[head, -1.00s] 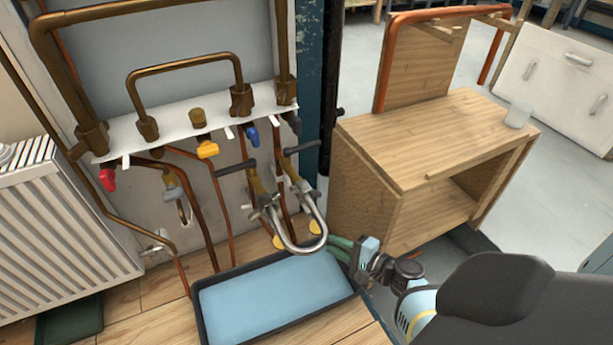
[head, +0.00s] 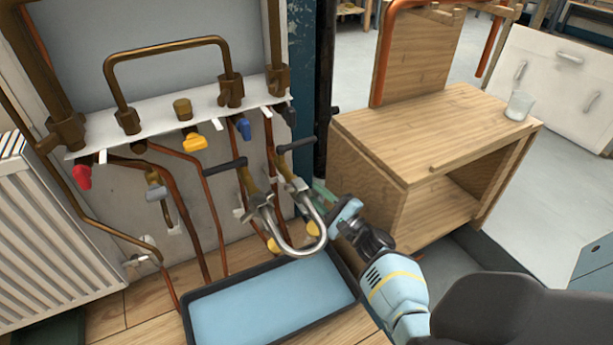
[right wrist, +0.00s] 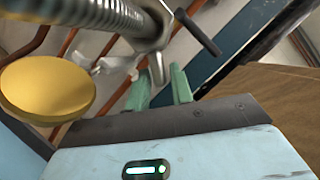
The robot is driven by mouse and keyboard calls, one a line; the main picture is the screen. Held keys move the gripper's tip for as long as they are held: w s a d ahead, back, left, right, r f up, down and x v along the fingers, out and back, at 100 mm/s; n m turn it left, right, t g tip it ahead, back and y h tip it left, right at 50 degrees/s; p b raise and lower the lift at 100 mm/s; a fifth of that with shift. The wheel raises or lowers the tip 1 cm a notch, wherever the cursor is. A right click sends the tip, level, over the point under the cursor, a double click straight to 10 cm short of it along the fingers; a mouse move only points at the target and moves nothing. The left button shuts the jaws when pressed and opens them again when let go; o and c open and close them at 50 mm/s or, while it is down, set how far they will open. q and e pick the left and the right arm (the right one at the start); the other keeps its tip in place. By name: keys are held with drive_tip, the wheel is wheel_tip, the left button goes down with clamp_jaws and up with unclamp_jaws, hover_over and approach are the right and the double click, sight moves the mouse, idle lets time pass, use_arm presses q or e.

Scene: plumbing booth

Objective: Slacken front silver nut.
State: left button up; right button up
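A silver U-shaped hose (head: 285,250) hangs between two brass valves with dark handles in the head view. A silver nut (head: 300,186) sits at its right upper end; another silver nut (head: 264,203) sits at its left end. My right gripper (head: 318,194) has green fingers and is just right of the right-end nut. In the right wrist view the fingers (right wrist: 161,88) are apart, with silver metal (right wrist: 150,42) beyond their tips. I cannot tell whether they touch it. The ribbed hose (right wrist: 85,12) crosses the upper left there. My left gripper is out of view.
A blue-bottomed tray (head: 270,305) lies on the floor below the hose. A yellow disc (right wrist: 47,88) is close on the left in the wrist view. A wooden cabinet (head: 430,135) stands right of the arm. A white radiator (head: 45,235) is at far left.

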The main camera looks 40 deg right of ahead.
drive_tip(key=shift+b+x, duration=0.55)
drive_tip(key=shift+x, duration=1.5)
drive_tip(key=shift+c, duration=0.2)
clamp_jaws()
drive_tip(key=shift+d+r+n+g+y, duration=0.1)
drive_tip(key=shift+r+n+g+y, duration=0.15)
drive_tip(key=shift+n, duration=0.55)
drive_tip(key=shift+d+r+n+g+y, duration=0.1)
drive_tip(key=shift+r+n+g+y, duration=0.2)
drive_tip(key=shift+n, duration=0.5)
drive_tip(key=shift+f, duration=0.1)
drive_tip(key=shift+o, duration=0.2)
unclamp_jaws()
